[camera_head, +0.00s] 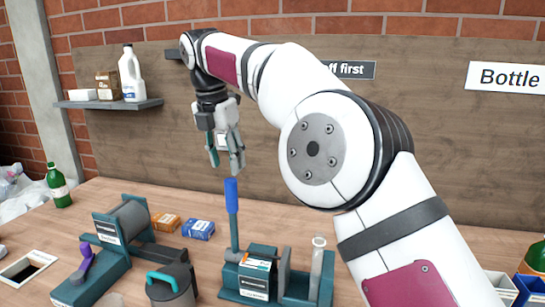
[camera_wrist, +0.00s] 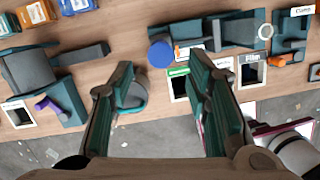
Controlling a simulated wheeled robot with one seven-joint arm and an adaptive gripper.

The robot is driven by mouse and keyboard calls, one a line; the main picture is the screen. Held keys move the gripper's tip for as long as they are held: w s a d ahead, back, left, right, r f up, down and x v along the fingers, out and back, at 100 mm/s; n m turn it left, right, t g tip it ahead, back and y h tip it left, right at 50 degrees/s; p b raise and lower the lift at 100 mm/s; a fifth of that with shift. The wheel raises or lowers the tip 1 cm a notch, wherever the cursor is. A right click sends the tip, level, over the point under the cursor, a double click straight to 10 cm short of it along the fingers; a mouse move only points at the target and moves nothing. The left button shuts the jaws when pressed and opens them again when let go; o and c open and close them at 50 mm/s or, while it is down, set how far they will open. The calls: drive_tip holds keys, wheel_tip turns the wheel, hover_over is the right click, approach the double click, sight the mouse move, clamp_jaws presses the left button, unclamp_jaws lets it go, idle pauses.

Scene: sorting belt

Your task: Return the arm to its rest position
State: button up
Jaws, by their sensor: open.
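My arm reaches up and across the middle of the head view, white with dark bands and maroon panels. My gripper (camera_head: 226,152) hangs from its end, pointing down, above the blue handle (camera_head: 232,196) of a bench device and apart from it. In the wrist view my gripper (camera_wrist: 160,85) has its two teal-lined fingers spread wide, with nothing held between them. The blue handle shows in the wrist view as a round blue top (camera_wrist: 161,53), beyond the fingers.
A teal device (camera_head: 262,274) bears the blue handle. A grey canister (camera_head: 170,286) and a roller device (camera_head: 127,222) stand left of it. Blue (camera_head: 198,229) and orange (camera_head: 166,221) boxes lie behind. A green bottle (camera_head: 59,186) stands far left. A shelf (camera_head: 110,104) juts from the back wall.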

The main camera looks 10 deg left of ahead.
drive_tip(key=s+d+r+m, duration=0.2)
drive_tip(key=s+d+m, duration=0.25)
drive_tip(key=d, duration=0.35)
drive_tip(key=s+d+r+m+t, duration=0.1)
drive_tip(key=s+d+r+m, duration=0.2)
drive_tip(key=d+m, duration=0.45)
drive_tip(key=s+d+r+m, duration=0.2)
drive_tip(key=s+d+m, duration=0.15)
drive_tip(key=d, duration=0.55)
drive_tip(key=s+d+f+m, duration=0.7)
drive_tip(key=s+d+m, duration=0.1)
drive_tip(key=s, duration=0.3)
drive_tip(key=s+d+f+m, duration=0.6)
drive_tip(key=s+d+m, duration=0.2)
drive_tip(key=s, duration=0.3)
drive_tip(key=shift+s+f+m+t+y, duration=0.3)
drive_tip(key=shift+f+m+t, duration=0.1)
drive_tip(key=shift+m, duration=0.25)
